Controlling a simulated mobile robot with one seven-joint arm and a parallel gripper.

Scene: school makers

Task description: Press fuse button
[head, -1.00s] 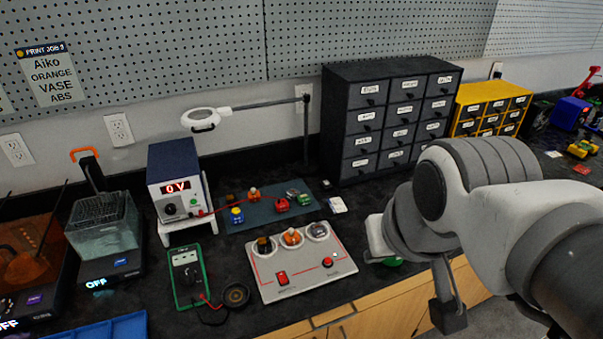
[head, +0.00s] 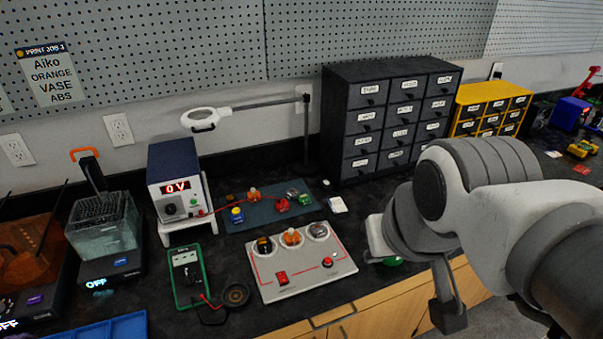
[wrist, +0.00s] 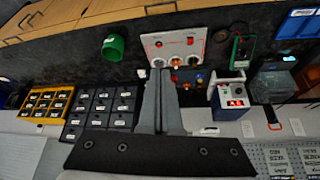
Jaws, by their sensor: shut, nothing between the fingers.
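A light grey control panel (head: 305,285) lies flat on the black bench, with three round sockets along its back edge. I cannot read which is the fuse button. The panel also shows upside down in the wrist view (wrist: 175,48). My gripper (wrist: 161,74) is shut and empty, its fingertips appearing just below the panel's socket edge in the wrist view; I cannot judge the gap. In the head view my arm is right of the panel, the fingertips not clear.
A green cylinder (wrist: 114,48) is beside the panel, partly hidden by my arm in the head view. A power supply (head: 178,185), a green multimeter (head: 187,275) and a mat (head: 265,212) with small parts are nearby. A black drawer cabinet (head: 390,120) stands behind.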

